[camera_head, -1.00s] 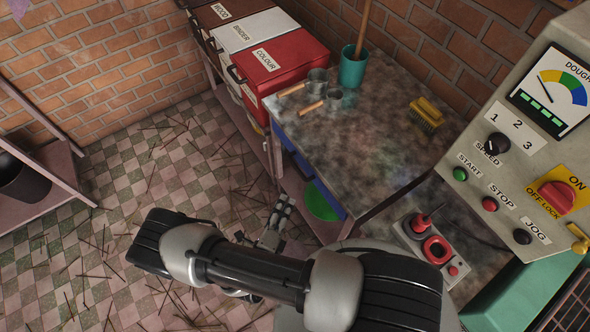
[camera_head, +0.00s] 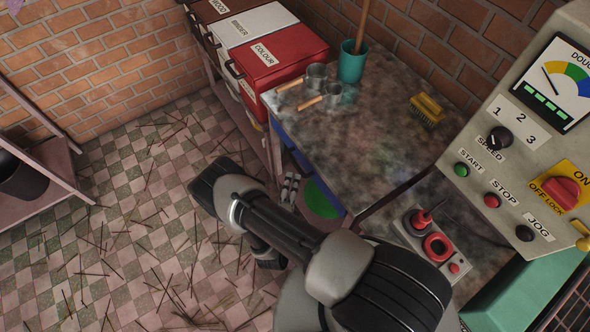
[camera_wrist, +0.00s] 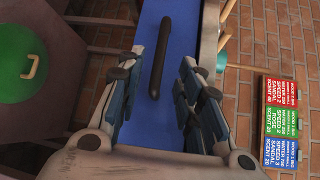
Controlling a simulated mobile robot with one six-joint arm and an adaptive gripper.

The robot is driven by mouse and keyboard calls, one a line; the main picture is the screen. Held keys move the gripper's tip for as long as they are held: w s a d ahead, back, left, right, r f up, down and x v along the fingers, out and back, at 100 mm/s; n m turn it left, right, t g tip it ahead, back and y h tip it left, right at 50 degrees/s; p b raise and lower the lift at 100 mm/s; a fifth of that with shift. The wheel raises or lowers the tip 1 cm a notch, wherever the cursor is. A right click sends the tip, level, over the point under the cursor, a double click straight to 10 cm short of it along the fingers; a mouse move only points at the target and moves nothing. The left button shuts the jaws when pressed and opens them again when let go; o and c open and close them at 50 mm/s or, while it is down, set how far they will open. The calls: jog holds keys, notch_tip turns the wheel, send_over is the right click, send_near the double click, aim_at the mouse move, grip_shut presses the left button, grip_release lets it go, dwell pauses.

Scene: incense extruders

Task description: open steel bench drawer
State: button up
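The steel bench (camera_head: 385,125) has a mottled grey top in the head view. Its blue drawer front (camera_head: 292,148) shows just under the top's left edge and looks flush with the bench. In the wrist view, the blue front (camera_wrist: 182,12) fills the middle, with a long dark bar handle (camera_wrist: 158,60) on it. My gripper (camera_wrist: 172,55) is open, with one finger on each side of the handle in the picture; contact cannot be told. In the head view, my gripper (camera_head: 290,186) is low beside the bench front, partly hidden by my arm.
A green round panel (camera_head: 320,200) with a yellow handle is below the drawer. Red, white and brown bins (camera_head: 285,60) stand behind. Metal scoops (camera_head: 316,77), a teal pot (camera_head: 352,65) and a brush (camera_head: 427,108) lie on the bench. The checkered floor at left has scattered sticks.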

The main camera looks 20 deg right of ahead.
jog(key=r+b+x, duration=0.1)
jog(key=x, duration=0.5)
jog(key=shift+w+d+f, duration=0.2)
jog(key=shift+w+f, duration=0.15)
jog(key=shift+f, duration=0.15)
jog(key=shift+c, duration=0.5)
grip_shut()
